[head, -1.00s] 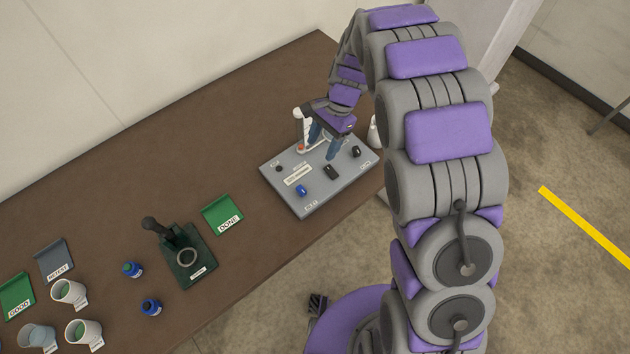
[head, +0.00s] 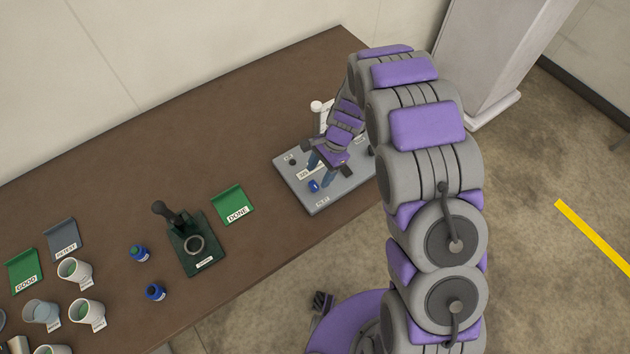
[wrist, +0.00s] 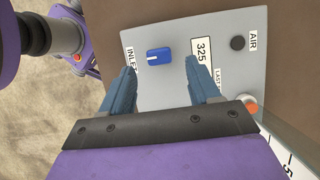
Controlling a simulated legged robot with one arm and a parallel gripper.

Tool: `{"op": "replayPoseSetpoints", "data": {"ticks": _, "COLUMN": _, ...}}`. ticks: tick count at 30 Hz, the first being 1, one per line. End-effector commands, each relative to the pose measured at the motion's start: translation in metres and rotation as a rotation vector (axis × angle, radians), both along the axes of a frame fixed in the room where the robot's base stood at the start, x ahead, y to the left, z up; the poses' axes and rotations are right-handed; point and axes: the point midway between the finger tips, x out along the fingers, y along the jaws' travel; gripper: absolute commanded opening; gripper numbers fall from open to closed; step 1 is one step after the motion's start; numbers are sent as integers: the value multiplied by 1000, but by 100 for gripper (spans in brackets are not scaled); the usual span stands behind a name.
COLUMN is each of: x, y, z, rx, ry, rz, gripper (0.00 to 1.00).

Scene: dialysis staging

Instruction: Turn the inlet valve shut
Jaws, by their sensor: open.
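The inlet valve is a blue knob (wrist: 159,56) on a grey panel (wrist: 140,100), with a white line on its face and a label beginning "INLE" beside it. In the wrist view the knob lies ahead of my gripper (wrist: 161,66), roughly midway between its two blue fingers. The fingers are apart with nothing between their pads, and I cannot tell how far above the knob they are. In the head view my gripper (head: 322,170) hangs over the panel (head: 325,200), close to the blue knob (head: 313,186).
The panel also bears a "325" label (wrist: 201,50), a black AIR knob (wrist: 237,43) and an orange-red part (wrist: 251,108). A white post (head: 317,106) stands behind the panel. A green DONE tray (head: 233,203) and a dark green press-like stand (head: 190,245) lie left on the brown table (head: 120,200).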

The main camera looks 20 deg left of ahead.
Motion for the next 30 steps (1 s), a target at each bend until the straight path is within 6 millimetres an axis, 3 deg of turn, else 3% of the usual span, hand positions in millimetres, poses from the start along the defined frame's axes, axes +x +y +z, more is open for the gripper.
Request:
{"op": "replayPoseSetpoints", "data": {"ticks": 3, "x": -8, "y": 5, "z": -20, "rx": 0, "ry": 7, "rz": 2, "gripper": 62}}
{"op": "replayPoseSetpoints", "data": {"ticks": 7, "x": -11, "y": 9, "z": -33, "rx": 0, "ry": 4, "rz": 1, "gripper": 62}}
{"op": "replayPoseSetpoints", "data": {"ticks": 20, "x": -13, "y": 11, "z": -41, "rx": 1, "ry": 1, "rz": 1, "gripper": 62}}
{"op": "replayPoseSetpoints", "data": {"ticks": 30, "x": -13, "y": 11, "z": -41, "rx": 1, "ry": 1, "rz": 1, "gripper": 30}}
